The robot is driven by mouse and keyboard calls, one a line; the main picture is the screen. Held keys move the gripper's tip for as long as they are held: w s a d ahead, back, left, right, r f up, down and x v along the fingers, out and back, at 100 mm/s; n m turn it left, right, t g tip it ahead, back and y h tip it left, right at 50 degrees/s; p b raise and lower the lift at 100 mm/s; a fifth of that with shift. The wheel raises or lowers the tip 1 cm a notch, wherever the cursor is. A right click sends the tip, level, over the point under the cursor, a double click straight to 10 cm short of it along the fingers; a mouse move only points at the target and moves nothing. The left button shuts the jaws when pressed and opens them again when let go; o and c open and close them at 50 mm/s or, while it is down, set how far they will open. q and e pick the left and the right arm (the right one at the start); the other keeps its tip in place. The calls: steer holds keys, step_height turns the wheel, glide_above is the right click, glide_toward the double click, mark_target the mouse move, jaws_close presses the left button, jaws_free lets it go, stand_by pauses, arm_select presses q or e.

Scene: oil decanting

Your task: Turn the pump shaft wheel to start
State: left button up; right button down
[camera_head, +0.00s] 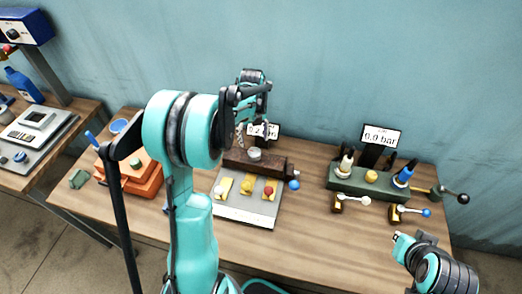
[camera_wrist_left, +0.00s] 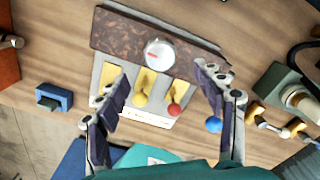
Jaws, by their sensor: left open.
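A round light-grey knob (camera_head: 254,154) sits on top of a rusty brown block (camera_head: 236,160) at the back of a grey control panel (camera_head: 247,210). It is the most wheel-like part there; I cannot tell for sure that it is the pump shaft wheel. In the left wrist view the knob (camera_wrist_left: 159,53) has a red mark. My left gripper (camera_head: 246,105) is above the block, fingers pointing down. In its wrist view the gripper (camera_wrist_left: 163,78) is open and empty, its fingers on either side of the panel and apart from the knob. My right gripper shows only partly, at the lower right.
The panel bears yellow, red and white levers (camera_wrist_left: 146,85); a blue ball handle (camera_head: 294,185) sticks out at its right. A green valve unit (camera_head: 352,183) with a 0.0 bar display (camera_head: 381,137) stands right. An orange box (camera_head: 150,180) is left. The front table is clear.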

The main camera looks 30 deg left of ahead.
mark_target(254, 151)
arm_select(q)
step_height(254, 151, down, 8)
steer(key=shift+r+b, duration=0.15)
steer(key=shift+b, duration=0.55)
steer(key=c, duration=1.2)
